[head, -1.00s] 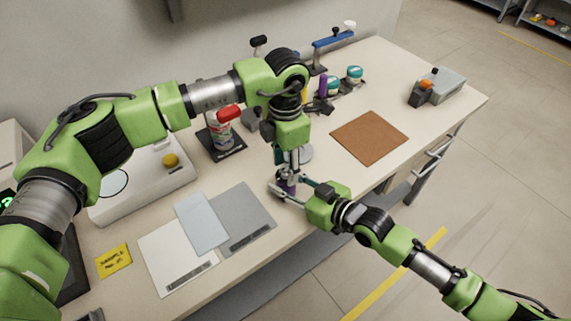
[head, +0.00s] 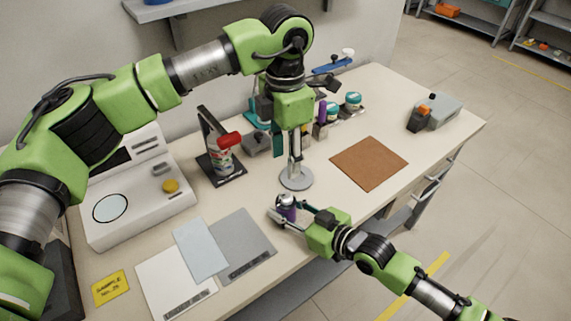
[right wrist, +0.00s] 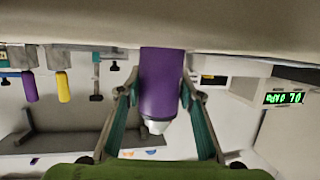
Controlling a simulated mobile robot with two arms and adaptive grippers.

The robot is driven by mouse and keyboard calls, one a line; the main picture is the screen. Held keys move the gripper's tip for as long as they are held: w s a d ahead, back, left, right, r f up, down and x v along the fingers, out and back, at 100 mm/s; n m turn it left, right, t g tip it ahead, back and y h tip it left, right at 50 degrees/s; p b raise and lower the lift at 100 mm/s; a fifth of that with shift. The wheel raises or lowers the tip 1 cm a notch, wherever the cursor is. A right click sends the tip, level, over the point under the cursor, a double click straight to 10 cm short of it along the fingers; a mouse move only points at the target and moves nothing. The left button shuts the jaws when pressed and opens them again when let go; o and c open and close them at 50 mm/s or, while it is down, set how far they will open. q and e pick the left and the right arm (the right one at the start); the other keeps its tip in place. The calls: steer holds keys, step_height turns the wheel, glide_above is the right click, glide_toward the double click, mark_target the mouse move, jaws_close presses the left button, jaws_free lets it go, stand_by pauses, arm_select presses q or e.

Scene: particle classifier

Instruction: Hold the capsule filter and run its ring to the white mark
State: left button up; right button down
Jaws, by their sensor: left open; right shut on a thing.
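The capsule filter (head: 287,213) is a small purple cylinder with a grey top, near the bench's front edge in the head view. My right gripper (head: 284,214) is shut on its body from the right. In the right wrist view the purple body (right wrist: 161,80), with a whitish end, lies between the two fingers. My left gripper (head: 293,153) is open and empty, pointing down, above and behind the filter and clear of it. The ring and the white mark are too small to make out.
A round grey stand base (head: 296,179) is just behind the filter. A brown mat (head: 369,163) lies to the right, and grey and white sheets (head: 243,245) lie to the left. A red-topped bottle (head: 222,155) and a white instrument (head: 135,205) stand farther left.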

steer(key=c, duration=1.4)
jaws_free()
steer(key=shift+o, duration=0.2)
